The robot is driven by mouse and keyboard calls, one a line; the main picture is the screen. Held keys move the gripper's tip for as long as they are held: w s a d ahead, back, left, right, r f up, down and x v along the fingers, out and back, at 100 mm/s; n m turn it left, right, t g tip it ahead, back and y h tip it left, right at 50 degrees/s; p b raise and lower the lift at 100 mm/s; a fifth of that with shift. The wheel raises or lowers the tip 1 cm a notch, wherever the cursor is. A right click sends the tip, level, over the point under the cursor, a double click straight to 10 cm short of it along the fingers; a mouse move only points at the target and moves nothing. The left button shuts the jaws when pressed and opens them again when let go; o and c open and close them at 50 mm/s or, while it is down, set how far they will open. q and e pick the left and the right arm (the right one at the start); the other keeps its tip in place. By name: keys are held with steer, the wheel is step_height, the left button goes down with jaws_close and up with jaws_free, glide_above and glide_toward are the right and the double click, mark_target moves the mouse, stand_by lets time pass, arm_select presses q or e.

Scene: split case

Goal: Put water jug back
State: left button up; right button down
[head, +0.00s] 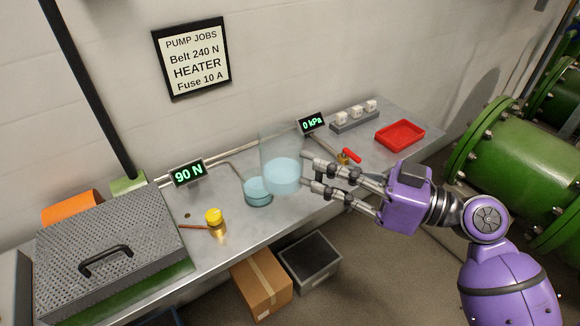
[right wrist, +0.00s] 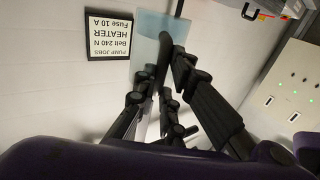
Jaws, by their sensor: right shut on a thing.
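The water jug (head: 281,177) is a clear cylinder with pale blue water in its lower part. It appears upright, over the bench in the head view, and its base seems raised. My right gripper (head: 306,170) comes from the right and is shut on the jug at its near right side. In the right wrist view the bluish jug (right wrist: 151,35) stands beyond the fingers, with a dark bar between them that may be its handle. A small round glass vessel (head: 258,192) with bluish liquid stands on the bench just left of the jug. My left gripper is out of view.
The metal bench (head: 240,228) holds a grey checker-plate cover (head: 130,225), a brass piece with a yellow top (head: 214,221), a red-handled valve (head: 351,156), a red tray (head: 400,134) and a white-block strip (head: 354,116). Displays read 90 N (head: 188,174) and 0 kPa (head: 312,124). Boxes lie below.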

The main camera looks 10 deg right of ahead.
steer(key=shift+w+d+f+m+t+h, duration=0.65)
steer(key=shift+w+f+m+t+h, duration=0.35)
steer(key=shift+w+f, duration=2.25)
steer(key=shift+w+d+f+m+t+h, duration=0.75)
steer(key=shift+w+f+h, duration=0.45)
steer(key=shift+w+f, duration=2.1)
steer(key=shift+w+d+f+m+t+h, duration=0.6)
steer(key=shift+w+f+m+t+h, duration=0.4)
steer(key=shift+w+f, duration=2.25)
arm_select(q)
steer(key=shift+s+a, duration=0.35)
arm_select(e)
steer(key=shift+w+r, duration=0.55)
steer(key=shift+r, duration=0.05)
